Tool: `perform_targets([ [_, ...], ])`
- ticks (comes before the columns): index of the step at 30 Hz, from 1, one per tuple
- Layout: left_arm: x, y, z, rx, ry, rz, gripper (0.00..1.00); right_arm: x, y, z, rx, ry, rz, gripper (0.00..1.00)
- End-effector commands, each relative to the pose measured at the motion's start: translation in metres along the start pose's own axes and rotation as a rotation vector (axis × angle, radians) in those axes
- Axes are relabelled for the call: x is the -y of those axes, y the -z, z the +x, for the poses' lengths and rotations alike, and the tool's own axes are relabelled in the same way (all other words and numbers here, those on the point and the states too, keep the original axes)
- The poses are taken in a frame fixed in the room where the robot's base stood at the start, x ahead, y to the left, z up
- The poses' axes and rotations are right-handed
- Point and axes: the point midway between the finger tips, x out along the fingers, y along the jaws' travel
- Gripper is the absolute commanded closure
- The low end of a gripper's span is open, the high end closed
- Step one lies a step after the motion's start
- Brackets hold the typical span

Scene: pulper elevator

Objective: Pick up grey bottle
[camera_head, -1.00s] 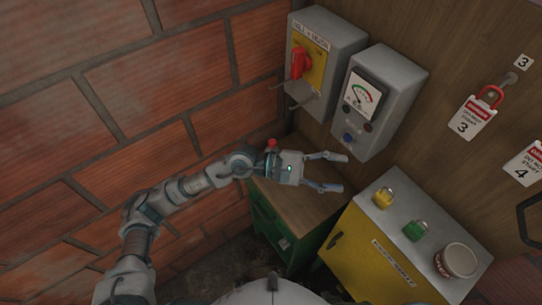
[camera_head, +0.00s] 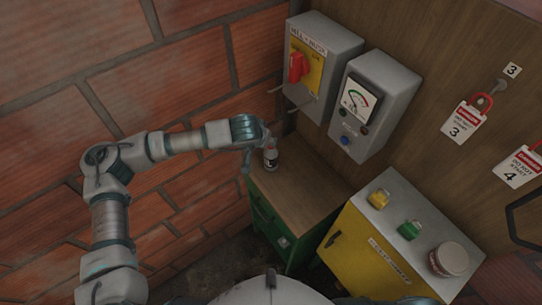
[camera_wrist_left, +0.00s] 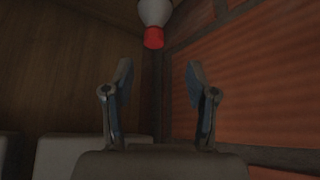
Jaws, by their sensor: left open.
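The grey bottle (camera_head: 271,158) stands on the wooden top of the green cabinet, near the corner by the brick wall. In the left wrist view the bottle (camera_wrist_left: 154,14) shows as a pale body with a red cap, at the top edge, beyond the fingertips and between their lines. My left gripper (camera_head: 257,152) is beside the bottle in the head view and partly covers its upper end. Its two fingers (camera_wrist_left: 158,80) are spread in the wrist view, with nothing between them. Whether a finger touches the bottle is unclear. My right gripper is not in view.
The green cabinet (camera_head: 305,199) has a clear top to the right of the bottle. A yellow cabinet (camera_head: 365,255) carries a yellow padlock (camera_head: 379,199), a green padlock (camera_head: 410,229) and a cup (camera_head: 449,259). A switch box (camera_head: 325,58) and gauge box (camera_head: 375,100) hang above.

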Motion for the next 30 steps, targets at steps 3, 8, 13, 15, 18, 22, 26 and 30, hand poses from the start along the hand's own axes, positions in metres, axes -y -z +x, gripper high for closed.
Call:
perform_targets([
  [3,-0.001,0.0,0.021,0.002,0.0,-0.001,0.43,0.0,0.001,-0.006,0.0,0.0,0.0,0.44],
  [8,-0.001,0.0,0.034,0.0,-0.002,0.0,0.43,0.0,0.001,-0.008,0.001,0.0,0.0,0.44],
  [13,-0.006,-0.001,0.053,0.003,-0.002,0.0,0.43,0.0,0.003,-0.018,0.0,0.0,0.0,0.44],
  [15,-0.009,-0.002,0.064,0.003,-0.002,-0.002,0.43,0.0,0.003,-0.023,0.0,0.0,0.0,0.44],
  [18,-0.009,-0.002,0.078,0.001,-0.002,-0.001,0.43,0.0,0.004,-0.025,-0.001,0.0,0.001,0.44],
  [22,-0.008,-0.002,0.087,0.0,-0.003,0.0,0.43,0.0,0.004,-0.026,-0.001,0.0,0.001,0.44],
  [26,-0.008,-0.003,0.087,-0.001,-0.003,0.0,0.43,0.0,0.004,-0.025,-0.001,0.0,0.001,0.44],
  [30,-0.008,-0.002,0.087,-0.001,-0.002,0.0,0.63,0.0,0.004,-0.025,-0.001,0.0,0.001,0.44],
])
